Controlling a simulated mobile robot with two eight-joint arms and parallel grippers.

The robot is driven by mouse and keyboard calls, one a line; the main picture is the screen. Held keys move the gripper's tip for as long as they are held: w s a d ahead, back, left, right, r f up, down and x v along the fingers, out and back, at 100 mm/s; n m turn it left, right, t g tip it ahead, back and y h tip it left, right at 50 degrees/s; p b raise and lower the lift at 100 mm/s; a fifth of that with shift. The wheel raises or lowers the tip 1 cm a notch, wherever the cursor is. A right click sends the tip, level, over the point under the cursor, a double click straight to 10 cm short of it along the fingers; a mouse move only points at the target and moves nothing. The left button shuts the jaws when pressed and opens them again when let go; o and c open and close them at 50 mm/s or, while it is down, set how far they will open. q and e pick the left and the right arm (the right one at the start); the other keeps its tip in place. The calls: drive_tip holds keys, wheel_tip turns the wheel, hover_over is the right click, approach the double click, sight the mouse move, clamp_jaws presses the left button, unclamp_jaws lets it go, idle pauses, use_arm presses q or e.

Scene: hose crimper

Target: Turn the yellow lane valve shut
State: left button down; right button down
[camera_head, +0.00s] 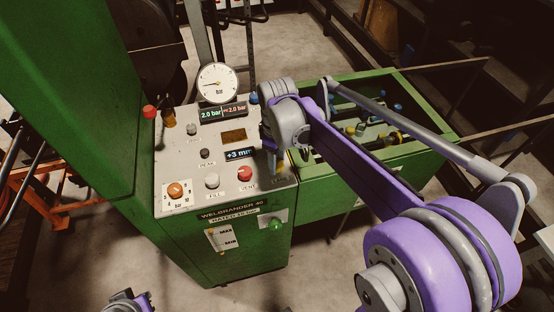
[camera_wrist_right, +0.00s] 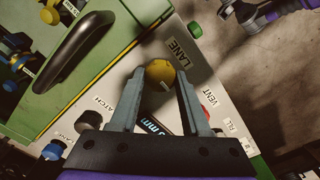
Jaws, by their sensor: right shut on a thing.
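The yellow lane valve (camera_wrist_right: 160,74) is a round knob on the grey panel, beside the LANE label, in the right wrist view. My right gripper (camera_wrist_right: 161,80) has one finger on each side of the knob and is shut on it. In the head view my right gripper (camera_head: 271,160) reaches down to the panel's right edge, and it and the arm hide the yellow knob there. My left gripper (camera_head: 130,301) shows only partly at the bottom left edge of the head view, away from the panel; its jaws are unclear.
The grey panel (camera_head: 183,150) carries a round gauge (camera_head: 217,83), pressure displays, a red VENT knob (camera_head: 245,173), a white FILL knob (camera_head: 212,181) and an orange dial (camera_head: 176,190). A green trough (camera_head: 415,140) with several fittings lies right. A black handle (camera_wrist_right: 84,52) is close to the gripper.

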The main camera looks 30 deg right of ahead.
drive_tip(key=shift+c, duration=1.8)
unclamp_jaws()
wheel_tip(320, 180, up, 11)
drive_tip(key=shift+p, duration=0.4)
drive_tip(key=shift+f, duration=0.15)
drive_tip(key=s+a+f+m+t, duration=0.2)
drive_tip(key=s+a+f+m, duration=0.1)
drive_tip(key=s+f, duration=0.4)
drive_tip(key=s+a+f+m+t, duration=0.3)
drive_tip(key=s+a+f, duration=0.1)
drive_tip(key=s+f, duration=0.3)
drive_tip(key=shift+s, duration=0.7)
